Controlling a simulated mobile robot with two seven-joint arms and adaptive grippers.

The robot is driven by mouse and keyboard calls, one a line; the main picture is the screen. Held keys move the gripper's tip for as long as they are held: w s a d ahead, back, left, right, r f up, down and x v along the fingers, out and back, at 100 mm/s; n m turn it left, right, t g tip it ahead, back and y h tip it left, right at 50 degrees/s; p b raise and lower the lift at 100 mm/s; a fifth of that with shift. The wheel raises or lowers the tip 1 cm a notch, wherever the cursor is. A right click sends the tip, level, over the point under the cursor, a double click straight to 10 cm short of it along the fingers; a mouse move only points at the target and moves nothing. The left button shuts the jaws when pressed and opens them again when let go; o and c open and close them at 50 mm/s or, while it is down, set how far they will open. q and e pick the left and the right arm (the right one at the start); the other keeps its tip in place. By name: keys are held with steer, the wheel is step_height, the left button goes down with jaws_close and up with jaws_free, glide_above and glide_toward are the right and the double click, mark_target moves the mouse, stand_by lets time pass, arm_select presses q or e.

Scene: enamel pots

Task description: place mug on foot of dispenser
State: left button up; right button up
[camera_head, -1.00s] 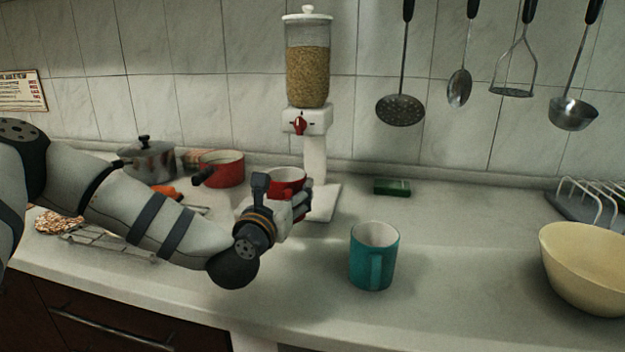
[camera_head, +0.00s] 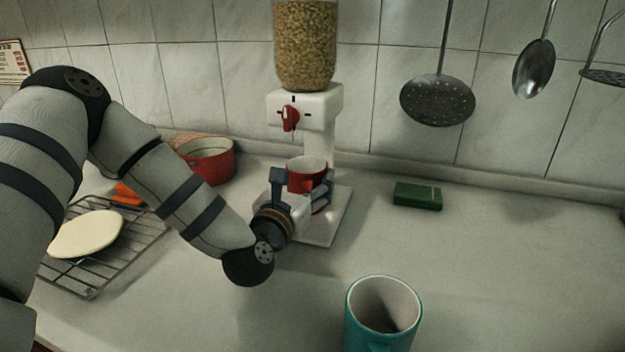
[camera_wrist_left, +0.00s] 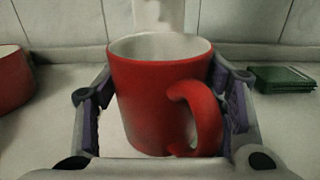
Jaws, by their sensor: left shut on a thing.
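A red mug (camera_head: 306,172) with a pale inside is held upright between the fingers of my left gripper (camera_head: 303,190). In the left wrist view the mug (camera_wrist_left: 160,95) fills the middle, its handle facing the camera, with the fingers on both sides. The white dispenser (camera_head: 305,104) holds brown grains and has a red knob. Its flat white foot (camera_head: 328,228) lies on the counter. The mug is in front of the dispenser's column and below its spout, over or at the foot. Whether its base touches the foot is hidden by the gripper. My right gripper does not show.
A teal mug (camera_head: 383,310) stands at the front. A red pot (camera_head: 208,160) and a wire rack (camera_head: 92,268) with a pale round piece are at left. Utensils hang on the wall. The counter at right is clear.

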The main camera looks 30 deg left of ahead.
arm_select(q)
steer(key=shift+s+r, duration=0.1)
steer(key=shift+s, duration=0.15)
steer(key=shift+f, duration=0.2)
steer(key=o, duration=1.5)
steer(key=shift+w, duration=0.1)
steer(key=shift+o, duration=0.2)
steer(key=shift+r, duration=0.1)
